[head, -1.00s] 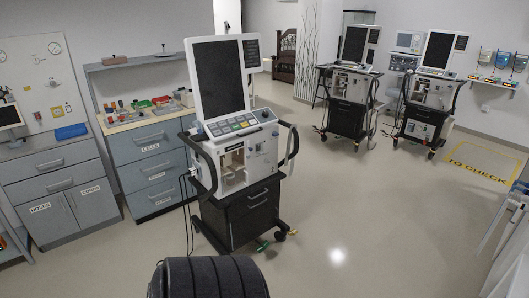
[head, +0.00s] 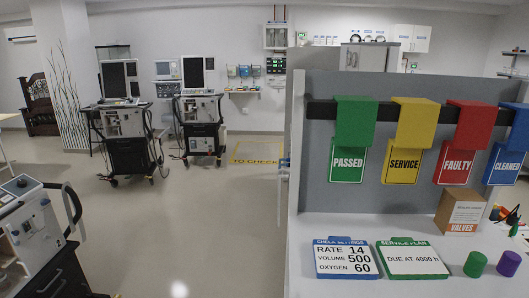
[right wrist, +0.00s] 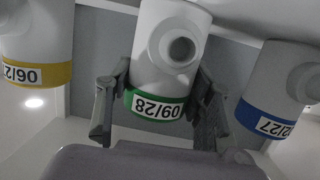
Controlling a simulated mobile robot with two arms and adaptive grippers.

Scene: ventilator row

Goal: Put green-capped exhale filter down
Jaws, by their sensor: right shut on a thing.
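The green-capped exhale filter (right wrist: 166,58) is a white body with a green band marked 09/28, upside down in the right wrist view. My right gripper (right wrist: 157,98) is shut on it, one finger on each side of the green band. A yellow-banded filter (right wrist: 38,40) is to its left and a blue-banded filter (right wrist: 275,90) to its right, both apart from my fingers. Neither gripper shows in the head view, and my left gripper is in no view.
A white desk with a grey panel (head: 303,200) fills the right of the head view, with hanging signs, a blue settings card (head: 345,258), and green (head: 475,264) and purple (head: 508,263) cylinders. A ventilator (head: 35,235) stands at left. Floor between is clear.

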